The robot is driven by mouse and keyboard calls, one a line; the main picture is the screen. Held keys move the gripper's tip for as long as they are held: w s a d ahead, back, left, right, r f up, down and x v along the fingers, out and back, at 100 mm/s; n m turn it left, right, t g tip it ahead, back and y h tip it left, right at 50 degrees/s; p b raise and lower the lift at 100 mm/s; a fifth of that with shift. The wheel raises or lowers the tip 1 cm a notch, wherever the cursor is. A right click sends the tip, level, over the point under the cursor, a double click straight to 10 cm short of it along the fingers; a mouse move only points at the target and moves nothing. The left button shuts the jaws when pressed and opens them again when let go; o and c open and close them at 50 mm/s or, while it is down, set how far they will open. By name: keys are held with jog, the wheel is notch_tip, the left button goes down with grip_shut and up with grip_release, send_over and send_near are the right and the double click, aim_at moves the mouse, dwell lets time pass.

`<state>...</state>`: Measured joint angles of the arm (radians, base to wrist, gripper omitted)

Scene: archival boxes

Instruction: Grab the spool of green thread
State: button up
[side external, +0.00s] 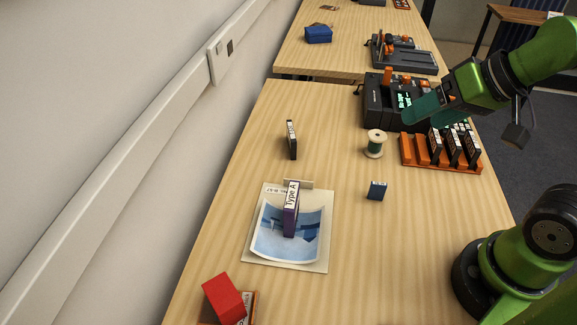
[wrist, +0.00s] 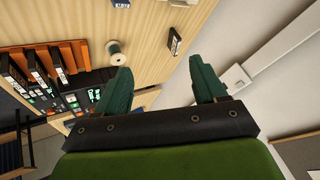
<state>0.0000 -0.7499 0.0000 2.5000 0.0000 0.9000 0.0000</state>
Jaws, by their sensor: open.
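The spool of green thread (side external: 374,146) stands upright on the table, with pale flanges and dark green thread between them. It also shows in the wrist view (wrist: 116,53), beyond the left fingertip. My gripper (side external: 408,115) is above the table's far right part, in front of the dark machine and clear of the spool. In the wrist view my gripper (wrist: 160,78) has its two green fingers wide apart with nothing between them.
An orange rack (side external: 440,160) with several dark cartridges stands right of the spool. A dark machine (side external: 385,103) is behind it.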

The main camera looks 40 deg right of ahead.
jog(key=n+g+h, duration=0.2)
jog(key=n+g, duration=0.1)
jog(key=g, duration=0.3)
send_over(378, 135)
jog(key=s, duration=0.2)
notch_tip(378, 135, down, 7)
jog(key=f, duration=0.7)
jog(key=w+f, duration=0.1)
jog(key=f, duration=0.2)
jog(key=shift+w+d+f, duration=0.1)
jog(key=shift+f, duration=0.2)
jog(key=shift+t, duration=0.3)
jog(key=shift+w+f, duration=0.25)
jog(key=shift+f, duration=1.1)
jog(key=shift+w+f, duration=0.25)
jog(key=shift+f, duration=1.05)
jog(key=shift+c, duration=0.5)
